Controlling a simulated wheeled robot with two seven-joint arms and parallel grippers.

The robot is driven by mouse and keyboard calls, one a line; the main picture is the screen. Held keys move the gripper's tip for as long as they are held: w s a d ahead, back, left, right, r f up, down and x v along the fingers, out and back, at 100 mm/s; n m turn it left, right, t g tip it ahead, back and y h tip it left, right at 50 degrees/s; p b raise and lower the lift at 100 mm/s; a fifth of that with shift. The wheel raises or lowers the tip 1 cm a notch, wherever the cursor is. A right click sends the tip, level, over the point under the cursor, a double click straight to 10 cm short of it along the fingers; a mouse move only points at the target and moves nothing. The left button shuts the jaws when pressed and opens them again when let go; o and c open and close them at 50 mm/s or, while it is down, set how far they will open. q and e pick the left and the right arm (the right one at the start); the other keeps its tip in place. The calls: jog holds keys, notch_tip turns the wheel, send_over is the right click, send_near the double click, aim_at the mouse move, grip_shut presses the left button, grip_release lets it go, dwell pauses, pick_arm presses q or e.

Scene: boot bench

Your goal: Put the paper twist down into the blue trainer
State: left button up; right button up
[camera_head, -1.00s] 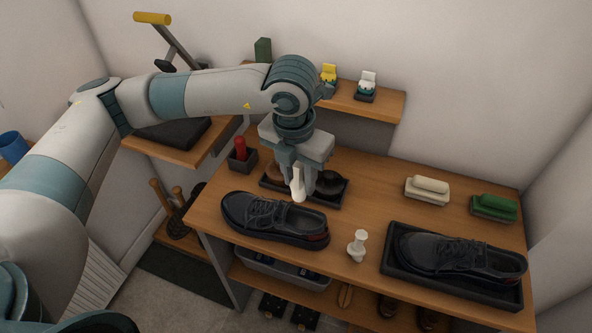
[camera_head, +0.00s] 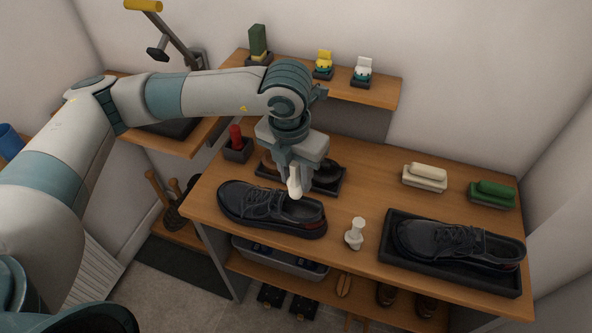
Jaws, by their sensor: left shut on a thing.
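My left gripper (camera_head: 293,176) is shut on a white paper twist (camera_head: 295,188), which points down. The twist is over the heel opening of a dark lace-up shoe (camera_head: 258,203) on the bench; its lower tip overlaps the opening, and I cannot tell whether it is inside or just above. A second dark lace-up shoe (camera_head: 455,238) lies in a black tray (camera_head: 440,274) on the right. Neither shoe looks clearly blue. A similar white twist (camera_head: 355,234) stands upright on the bench between the shoes. My right gripper is out of view.
Behind the gripper is a dark tray (camera_head: 334,189) with dark items. A cream brush (camera_head: 425,175) and a green brush (camera_head: 491,192) sit at the back right. A dark box (camera_head: 238,152) with a red item stands at the back left. The front middle bench is mostly clear.

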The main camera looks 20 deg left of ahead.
aim_at(296, 194)
pick_arm(q)
jog(key=shift+f+b, duration=0.3)
jog(key=shift+f, duration=0.95)
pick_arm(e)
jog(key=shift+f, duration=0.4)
pick_arm(q)
jog(key=shift+b, duration=0.55)
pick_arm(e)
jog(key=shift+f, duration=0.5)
pick_arm(q)
jog(key=shift+f, duration=0.15)
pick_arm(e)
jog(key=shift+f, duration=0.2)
